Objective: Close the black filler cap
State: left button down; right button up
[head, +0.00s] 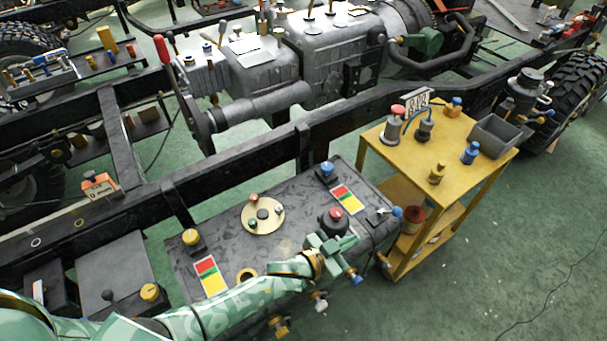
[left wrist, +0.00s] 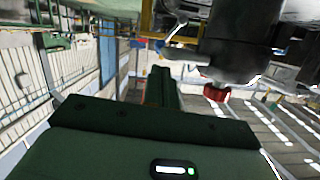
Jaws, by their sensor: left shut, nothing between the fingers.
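A round black cap (head: 333,220) with a small red spot on top stands on the dark panel (head: 290,200), close to its front right part. I take it for the filler cap; whether it is open or closed I cannot tell. My left gripper (head: 338,242) is just in front of it, shut and empty, and hides its lower part. Whether they touch I cannot tell. In the left wrist view the shut fingers (left wrist: 161,88) point ahead, and a large dark cylinder (left wrist: 240,45) with a red piece (left wrist: 217,93) is close at upper right. My right gripper is not in view.
The panel also bears a yellow knob (head: 190,238), a blue knob (head: 327,169), a brass disc (head: 263,215) and red-yellow-green labels (head: 347,199). Valves (head: 320,303) stick out along its front edge. A yellow cart (head: 470,180) stands at right. A black frame rail (head: 240,160) runs behind.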

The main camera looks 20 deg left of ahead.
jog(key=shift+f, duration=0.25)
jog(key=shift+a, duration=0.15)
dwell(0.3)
